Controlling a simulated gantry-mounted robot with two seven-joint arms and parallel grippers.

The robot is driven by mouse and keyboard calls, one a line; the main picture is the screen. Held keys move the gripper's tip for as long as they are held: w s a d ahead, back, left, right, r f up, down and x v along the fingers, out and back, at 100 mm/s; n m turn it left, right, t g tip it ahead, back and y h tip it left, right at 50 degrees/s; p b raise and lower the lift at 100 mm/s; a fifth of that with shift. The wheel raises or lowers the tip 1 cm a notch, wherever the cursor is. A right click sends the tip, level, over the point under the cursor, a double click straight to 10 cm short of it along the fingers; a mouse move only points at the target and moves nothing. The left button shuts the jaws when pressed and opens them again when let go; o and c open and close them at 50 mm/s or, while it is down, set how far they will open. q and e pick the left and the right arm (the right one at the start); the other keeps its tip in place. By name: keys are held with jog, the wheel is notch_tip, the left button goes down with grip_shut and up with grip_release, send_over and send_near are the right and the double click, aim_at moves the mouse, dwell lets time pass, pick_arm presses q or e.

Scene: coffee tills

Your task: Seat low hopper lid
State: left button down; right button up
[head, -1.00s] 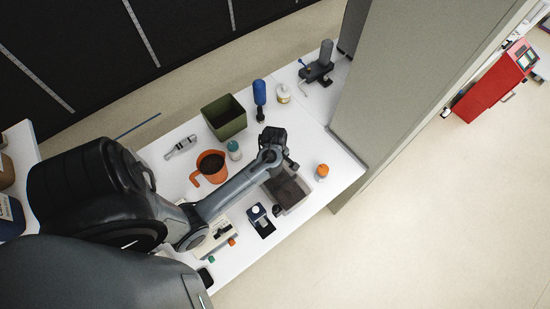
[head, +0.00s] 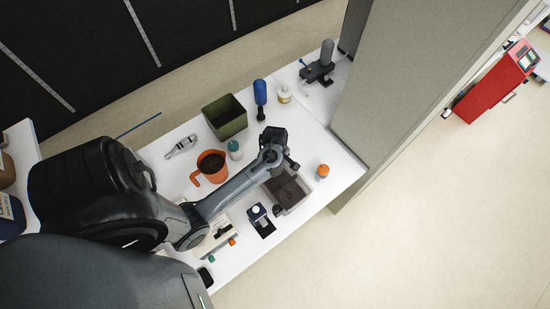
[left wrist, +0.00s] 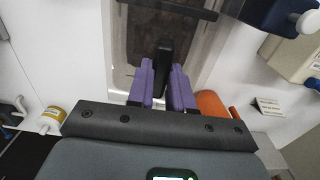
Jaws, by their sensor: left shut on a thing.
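The hopper (head: 290,197), a clear-sided box with a dark inside, stands near the table's front edge in the head view. In the left wrist view, a smoky see-through panel with a pale surround (left wrist: 190,50) lies beneath my left gripper (left wrist: 163,80). Its purple fingers are shut on a black upright grip (left wrist: 163,60), which I take to be the lid's handle. I cannot tell whether the lid touches the hopper rim. In the head view my left wrist (head: 273,142) is above the hopper's back edge and hides part of it. My right gripper is not in view.
An orange jug (head: 209,168) of dark contents, a green bin (head: 226,118) and a blue bottle (head: 260,95) stand behind my arm. A grey panel (head: 390,100) bounds the right.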

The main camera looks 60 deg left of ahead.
pick_arm(q)
jog(key=shift+f, duration=0.3)
jog(key=shift+f+b, duration=0.45)
jog(key=shift+f, duration=0.15)
jog(key=c, duration=0.6)
grip_release()
jog(key=shift+r, duration=0.1)
jog(key=shift+r+p, duration=0.5)
jog(key=shift+r, duration=3.5)
jog(key=shift+s+f, duration=0.1)
